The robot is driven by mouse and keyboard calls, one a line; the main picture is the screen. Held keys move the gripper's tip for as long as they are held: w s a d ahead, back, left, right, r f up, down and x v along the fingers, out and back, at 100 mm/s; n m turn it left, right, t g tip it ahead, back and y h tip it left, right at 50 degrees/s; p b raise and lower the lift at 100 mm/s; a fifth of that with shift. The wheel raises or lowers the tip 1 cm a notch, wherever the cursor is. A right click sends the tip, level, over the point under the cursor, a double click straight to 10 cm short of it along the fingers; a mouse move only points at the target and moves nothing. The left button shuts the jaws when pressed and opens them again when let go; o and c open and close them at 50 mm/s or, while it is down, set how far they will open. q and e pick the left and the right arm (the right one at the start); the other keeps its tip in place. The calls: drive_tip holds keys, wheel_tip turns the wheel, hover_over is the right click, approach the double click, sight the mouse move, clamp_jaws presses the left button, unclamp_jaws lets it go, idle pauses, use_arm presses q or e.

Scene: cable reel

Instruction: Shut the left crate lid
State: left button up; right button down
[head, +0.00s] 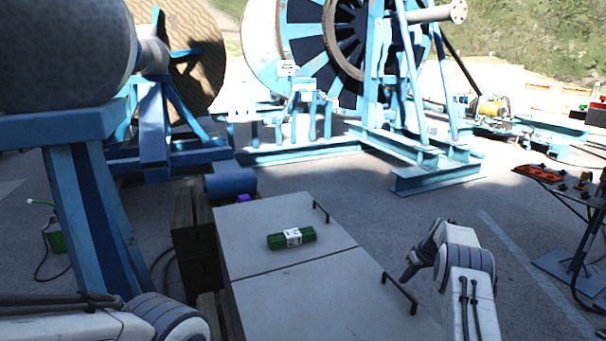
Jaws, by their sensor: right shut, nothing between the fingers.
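Two pale grey crate lids lie side by side and look flat and shut, a far one (260,230) and a near one (310,300). I cannot tell which of them is the left one. The far lid has a black bar handle (321,212) at its right edge. The near lid has a similar black handle (400,294). My right gripper (406,276) is shut and empty, just above or beside the near handle; I cannot tell if they touch. My left gripper is out of view; only part of my left arm shows at the lower left.
A green box with a white label (291,238) lies on the far lid. A blue cylinder (231,183) is behind the crate. Blue reel stands (415,165) fill the back. A dark table with tools (575,192) stands at right.

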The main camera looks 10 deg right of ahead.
drive_tip(key=shift+f+b, duration=0.3)
drive_tip(key=shift+f, duration=0.5)
